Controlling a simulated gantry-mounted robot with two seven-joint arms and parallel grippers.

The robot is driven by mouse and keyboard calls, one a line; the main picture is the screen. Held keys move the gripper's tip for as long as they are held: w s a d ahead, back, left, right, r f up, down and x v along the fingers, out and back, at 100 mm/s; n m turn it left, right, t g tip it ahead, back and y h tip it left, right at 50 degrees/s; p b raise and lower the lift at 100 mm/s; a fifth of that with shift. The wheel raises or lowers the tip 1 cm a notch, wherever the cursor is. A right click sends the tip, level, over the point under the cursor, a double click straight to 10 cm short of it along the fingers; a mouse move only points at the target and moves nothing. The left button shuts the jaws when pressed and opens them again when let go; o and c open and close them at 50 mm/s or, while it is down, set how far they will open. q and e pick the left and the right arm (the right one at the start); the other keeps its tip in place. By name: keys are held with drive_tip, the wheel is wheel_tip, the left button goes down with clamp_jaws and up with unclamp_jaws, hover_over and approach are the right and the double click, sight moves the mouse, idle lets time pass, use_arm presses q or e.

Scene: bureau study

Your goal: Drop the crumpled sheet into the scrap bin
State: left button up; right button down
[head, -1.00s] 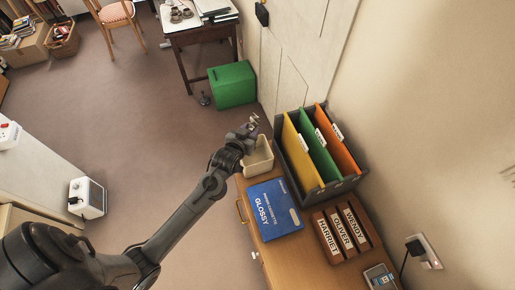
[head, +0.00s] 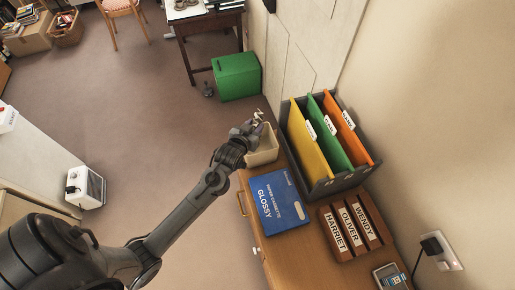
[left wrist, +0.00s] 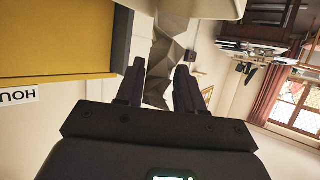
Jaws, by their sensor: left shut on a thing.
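My left gripper (head: 256,122) is shut on the crumpled sheet (left wrist: 172,45), a grey-brown faceted piece between the fingers in the left wrist view. In the head view only a small pale part of the sheet (head: 258,113) shows at the fingertips. The cream open-topped bin (head: 264,157) stands at the far left corner of the wooden cabinet. The gripper is above the bin's far side in the head view; their exact height gap cannot be told. The bin's edge (left wrist: 205,8) shows at the top of the left wrist view, beside the sheet. My right gripper is not in view.
A dark file rack (head: 322,185) with yellow, green and orange folders stands close right of the bin. A blue box (head: 278,203), a wooden name-label rack (head: 346,232) and a small device (head: 391,277) lie nearer. A green box (head: 236,76) stands on the floor beyond.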

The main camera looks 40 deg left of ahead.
use_arm(q)
drive_tip(key=o, duration=1.1)
drive_tip(key=v, duration=1)
drive_tip(key=shift+s+r+b, duration=0.2)
drive_tip(key=shift+s+b, duration=0.15)
drive_tip(key=shift+d, duration=0.1)
drive_tip(key=s+d+f+m+g+h, duration=0.25)
drive_tip(key=s+d+g, duration=0.2)
drive_tip(key=s, duration=0.45)
drive_tip(key=s+d+f+m+g+h, duration=0.2)
drive_tip(key=s+d+f+m+g, duration=0.15)
drive_tip(key=s+d, duration=0.35)
wheel_tip(320, 180, up, 13)
drive_tip(key=s+g+p, duration=0.1)
drive_tip(key=s+p, duration=0.1)
drive_tip(key=p, duration=1.1)
drive_tip(key=shift+a+n, duration=0.35)
drive_tip(key=shift+n, duration=0.05)
